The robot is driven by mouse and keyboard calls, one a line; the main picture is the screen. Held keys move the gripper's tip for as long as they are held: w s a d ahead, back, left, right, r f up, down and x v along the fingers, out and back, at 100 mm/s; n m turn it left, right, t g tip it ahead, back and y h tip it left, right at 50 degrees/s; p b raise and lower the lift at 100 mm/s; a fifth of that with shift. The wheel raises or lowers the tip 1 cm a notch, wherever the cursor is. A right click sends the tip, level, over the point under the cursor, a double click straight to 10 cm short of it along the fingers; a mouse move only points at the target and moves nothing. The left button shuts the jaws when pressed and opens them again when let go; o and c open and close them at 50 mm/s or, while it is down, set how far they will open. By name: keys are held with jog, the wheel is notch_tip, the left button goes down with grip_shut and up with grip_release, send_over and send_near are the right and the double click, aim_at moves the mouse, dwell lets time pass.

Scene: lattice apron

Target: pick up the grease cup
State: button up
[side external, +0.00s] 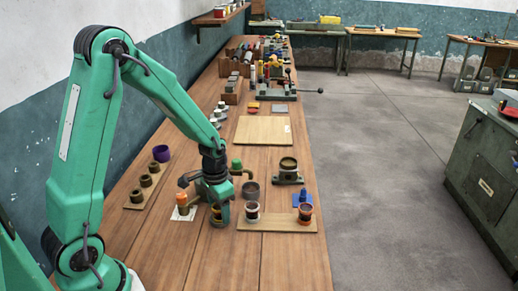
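My gripper (219,210) points down over the bench at the left end of a light wooden board. A small dark cup-like thing with an orange-yellow band (216,220) is at its fingertips, partly hidden by them. I cannot tell whether the fingers are closed on it or only around it. Two similar small cups stand on the board, a dark one with a pale rim (252,212) and a reddish one (305,214). A grey-brown cup (251,190) stands just behind the board. Which of these is the grease cup is not clear at this size.
The light board (278,225) lies right of my gripper. An orange piece on white paper (184,206) is close on the left. A green-based holder with a brass cup (288,170) and a green-topped piece (237,166) stand behind. A bare panel (263,130) lies farther back.

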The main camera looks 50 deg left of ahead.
jog(key=c, duration=1)
jog(key=shift+c, duration=0.2)
jog(key=shift+r, duration=0.1)
jog(key=shift+r, duration=0.75)
jog(key=r, duration=0.3)
jog(key=shift+d, duration=0.35)
jog(key=s+d+r, duration=0.4)
jog(key=d+r, duration=0.2)
jog(key=d, duration=0.4)
jog(key=shift+d+r, duration=0.15)
jog(key=shift+r, duration=0.05)
